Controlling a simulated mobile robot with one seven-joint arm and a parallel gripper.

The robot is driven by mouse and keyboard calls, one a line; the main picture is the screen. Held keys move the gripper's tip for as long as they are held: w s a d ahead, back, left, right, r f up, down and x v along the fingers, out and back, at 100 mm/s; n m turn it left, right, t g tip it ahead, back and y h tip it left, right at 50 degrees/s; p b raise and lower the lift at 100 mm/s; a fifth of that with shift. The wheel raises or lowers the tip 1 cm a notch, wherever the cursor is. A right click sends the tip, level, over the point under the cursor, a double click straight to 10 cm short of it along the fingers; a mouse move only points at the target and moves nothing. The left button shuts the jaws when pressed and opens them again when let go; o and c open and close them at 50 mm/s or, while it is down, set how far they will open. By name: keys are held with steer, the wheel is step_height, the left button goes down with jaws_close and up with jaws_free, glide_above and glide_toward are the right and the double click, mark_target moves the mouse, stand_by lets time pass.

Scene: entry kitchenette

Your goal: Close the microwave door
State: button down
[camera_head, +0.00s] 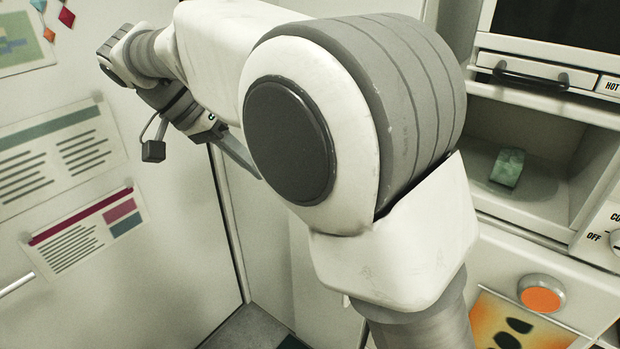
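My gripper (182,120) is at the upper left, in front of a white panel with papers on it. One dark fingertip (153,151) shows; I cannot make out the other, so how far the fingers are apart is unclear. An open white compartment (538,126) at the right holds a small pale green block (507,167). It may be the microwave, with a control panel (603,222) marked OFF beside it. Above it is a dark-windowed panel (555,22) with a black handle (545,79). I cannot tell which part is the microwave door. The gripper is well left of the compartment.
My arm crosses the middle of the view and hides much behind it. Papers (75,240) hang on the white panel at the left, with a metal bar (16,284) at its lower edge. An orange round button (541,294) is below the compartment. A little floor shows at the bottom.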

steer(key=s+d+f, duration=0.1)
steer(key=d+f, duration=0.6)
steer(key=d, duration=0.2)
steer(key=shift+d+f, duration=0.2)
steer(key=shift+f, duration=0.2)
steer(key=shift+s, duration=0.1)
